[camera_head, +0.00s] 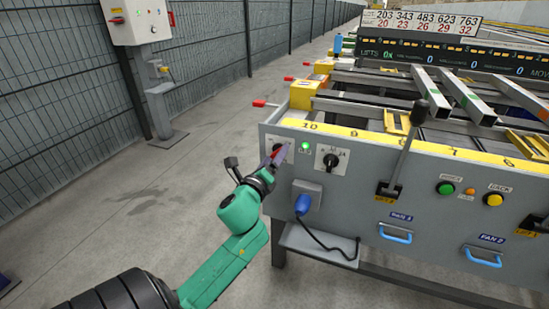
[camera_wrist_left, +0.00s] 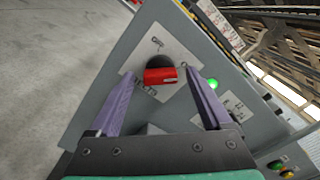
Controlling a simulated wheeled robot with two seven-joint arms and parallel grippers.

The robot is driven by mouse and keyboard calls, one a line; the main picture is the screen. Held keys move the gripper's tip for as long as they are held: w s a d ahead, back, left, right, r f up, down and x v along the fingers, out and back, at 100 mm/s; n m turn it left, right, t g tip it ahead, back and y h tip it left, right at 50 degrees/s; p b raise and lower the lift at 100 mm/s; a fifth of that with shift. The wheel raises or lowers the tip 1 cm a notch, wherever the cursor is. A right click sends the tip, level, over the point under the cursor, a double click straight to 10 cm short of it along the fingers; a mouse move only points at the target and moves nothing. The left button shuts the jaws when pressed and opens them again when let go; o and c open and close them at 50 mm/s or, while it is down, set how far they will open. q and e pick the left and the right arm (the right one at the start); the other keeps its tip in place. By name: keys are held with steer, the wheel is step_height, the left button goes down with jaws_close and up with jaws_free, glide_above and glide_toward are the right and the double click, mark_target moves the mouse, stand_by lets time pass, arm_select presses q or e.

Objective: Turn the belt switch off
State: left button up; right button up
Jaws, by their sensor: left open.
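The belt switch is a rotary switch with a red handle (camera_wrist_left: 160,76) on a dark round base, set on a white plate (camera_wrist_left: 178,58) at the left end of the grey panel. In the left wrist view its handle lies roughly crosswise; the plate's lettering is too small to read surely. In the head view the plate (camera_head: 287,144) is partly hidden by my left gripper (camera_head: 279,154). My left gripper is open, its two purple fingers on either side of the red handle, with gaps visible. Whether the tips reach the handle's depth I cannot tell. My right gripper is out of view.
A lit green lamp (camera_head: 305,146) and a black selector switch (camera_head: 329,161) sit right of the belt switch. Below are a socket with a blue plug (camera_head: 303,204) and cable. A tall lever (camera_head: 403,150) stands further right. Floor (camera_head: 120,210) to the left is clear.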

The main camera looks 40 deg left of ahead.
arm_select(q)
steer(key=shift+w, duration=0.2)
jaws_close()
steer(key=shift+n, duration=0.3)
arm_select(e)
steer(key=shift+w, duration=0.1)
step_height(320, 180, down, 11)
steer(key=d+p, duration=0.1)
steer(key=p, duration=0.4)
arm_select(q)
steer(key=shift+f+n+p, duration=0.15)
steer(key=shift+n+p, duration=2.85)
steer(key=shift+n, duration=5.8)
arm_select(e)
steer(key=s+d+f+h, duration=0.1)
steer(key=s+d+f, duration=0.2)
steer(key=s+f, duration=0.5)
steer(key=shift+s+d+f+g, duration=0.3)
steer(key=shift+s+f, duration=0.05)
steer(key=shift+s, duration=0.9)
